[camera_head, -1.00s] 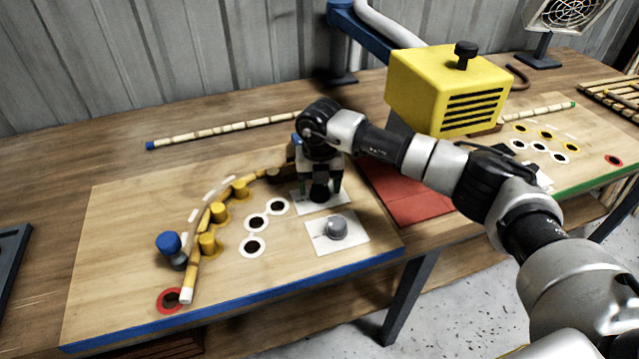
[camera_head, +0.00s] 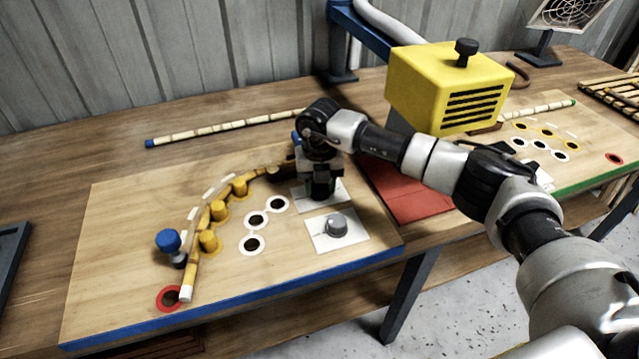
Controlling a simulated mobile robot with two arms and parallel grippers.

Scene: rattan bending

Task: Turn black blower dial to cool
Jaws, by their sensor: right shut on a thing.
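The black blower dial (camera_head: 322,187) stands on a white plate (camera_head: 310,203) on the left board, mostly covered by my right gripper. My right gripper (camera_head: 322,180) points down from above and is shut on the dial. The dial's pointer and the plate's markings are hidden or too small to read. A grey dial (camera_head: 337,225) on a second white plate (camera_head: 322,240) sits just in front, apart from the gripper. My left gripper is not in view.
A bent rattan pole (camera_head: 192,270) curves around yellow pegs (camera_head: 219,210) on the board, with a blue-topped clamp (camera_head: 168,241) at its near end. A yellow blower box (camera_head: 447,88) stands behind my right forearm. A red mat (camera_head: 400,197) lies to the right.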

